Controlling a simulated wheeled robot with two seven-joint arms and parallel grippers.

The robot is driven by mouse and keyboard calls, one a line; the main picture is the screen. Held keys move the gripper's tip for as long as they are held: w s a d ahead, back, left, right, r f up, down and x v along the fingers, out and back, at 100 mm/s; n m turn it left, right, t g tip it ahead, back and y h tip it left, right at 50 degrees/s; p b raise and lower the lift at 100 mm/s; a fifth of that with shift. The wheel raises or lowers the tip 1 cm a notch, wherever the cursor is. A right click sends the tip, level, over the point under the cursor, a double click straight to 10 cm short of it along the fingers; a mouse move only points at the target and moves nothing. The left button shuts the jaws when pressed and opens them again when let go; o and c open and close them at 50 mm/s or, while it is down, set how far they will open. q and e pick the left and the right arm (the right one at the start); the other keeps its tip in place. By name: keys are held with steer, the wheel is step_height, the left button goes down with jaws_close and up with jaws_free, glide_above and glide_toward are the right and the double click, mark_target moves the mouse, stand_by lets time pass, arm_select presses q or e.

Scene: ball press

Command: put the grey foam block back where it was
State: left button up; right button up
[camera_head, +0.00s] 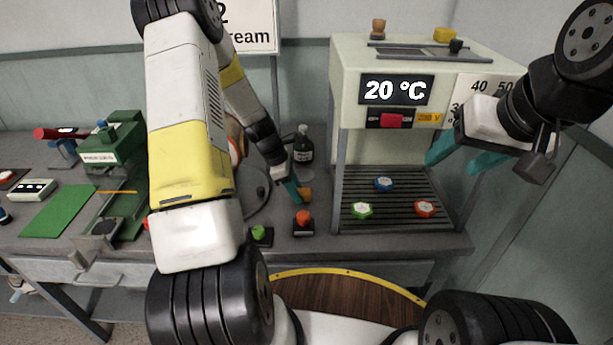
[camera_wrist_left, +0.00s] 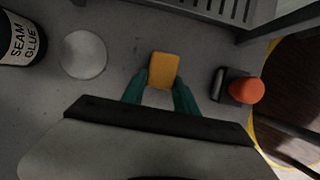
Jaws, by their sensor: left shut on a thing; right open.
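My left gripper (camera_head: 294,190) reaches down to just above the table. In the left wrist view its teal fingers (camera_wrist_left: 160,88) are shut on an orange-yellow block (camera_wrist_left: 164,70); this block also shows at the fingertips in the head view (camera_head: 306,194). A light grey patch (camera_wrist_left: 157,98) lies between the fingers on the near side of the block. I cannot tell whether it is the grey foam block or part of the orange-yellow one. No other grey foam block is clear to me. My right gripper (camera_head: 458,155) is open and empty, in front of the machine at the right.
A red-orange button (camera_head: 303,217) and a green button (camera_head: 261,234) stand near the table's front edge. The seam glue bottle (camera_head: 303,147) stands behind my left gripper. A machine (camera_head: 345,100) holds coloured knobs on its slatted shelf (camera_head: 400,190). A green press (camera_head: 112,150) is left.

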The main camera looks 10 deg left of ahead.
arm_select(q)
steer(key=shift+f, duration=0.45)
steer(key=shift+f, duration=0.15)
steer(key=o, duration=1.2)
